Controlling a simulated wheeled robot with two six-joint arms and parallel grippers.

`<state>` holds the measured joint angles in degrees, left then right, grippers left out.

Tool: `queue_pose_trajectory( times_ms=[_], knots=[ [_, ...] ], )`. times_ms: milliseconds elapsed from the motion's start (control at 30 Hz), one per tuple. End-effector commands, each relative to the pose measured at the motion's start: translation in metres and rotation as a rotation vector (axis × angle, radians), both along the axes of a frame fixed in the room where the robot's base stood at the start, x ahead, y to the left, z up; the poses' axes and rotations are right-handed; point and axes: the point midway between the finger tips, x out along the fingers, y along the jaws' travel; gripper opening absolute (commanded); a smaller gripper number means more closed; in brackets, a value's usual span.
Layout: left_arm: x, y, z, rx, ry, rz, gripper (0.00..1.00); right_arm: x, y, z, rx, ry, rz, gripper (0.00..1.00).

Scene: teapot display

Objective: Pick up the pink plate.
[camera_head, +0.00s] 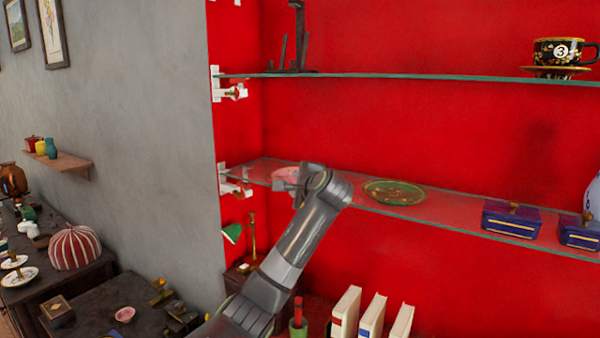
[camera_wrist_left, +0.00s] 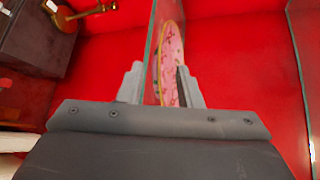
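The pink plate (camera_head: 286,174) lies at the left end of the middle glass shelf (camera_head: 455,212), partly hidden by my left gripper (camera_head: 298,182). In the left wrist view the plate (camera_wrist_left: 171,62) is pink with darker markings and a yellowish rim, seen nearly edge-on beside the glass edge. My left gripper (camera_wrist_left: 158,80) is open there, with one finger on each side of the shelf edge and the plate's near part. The right finger is close to the plate; I cannot tell if it touches. My right gripper is not in view.
A green patterned plate (camera_head: 394,192) lies on the same shelf right of my arm, with a blue box (camera_head: 511,219) further right. A black cup (camera_head: 565,51) stands on the upper shelf. Books (camera_head: 372,316) and a green lamp (camera_head: 233,233) are below.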

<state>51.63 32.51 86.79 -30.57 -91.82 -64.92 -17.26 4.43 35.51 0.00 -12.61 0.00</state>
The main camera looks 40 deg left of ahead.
Motion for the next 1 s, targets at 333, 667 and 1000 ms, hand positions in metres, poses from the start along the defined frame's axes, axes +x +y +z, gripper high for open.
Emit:
queue_pose_trajectory(
  times_ms=[333,667,1000],
  knots=[
    [0.010,0.018,-0.006,-0.001,-0.001,-0.001,0.32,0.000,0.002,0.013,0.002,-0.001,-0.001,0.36],
    [0.010,0.018,-0.005,0.001,-0.003,-0.001,0.04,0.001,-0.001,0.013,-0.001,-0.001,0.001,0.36],
    [0.010,0.017,-0.005,0.000,-0.003,-0.001,0.00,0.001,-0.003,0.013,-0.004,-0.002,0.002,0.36]
  ],
)
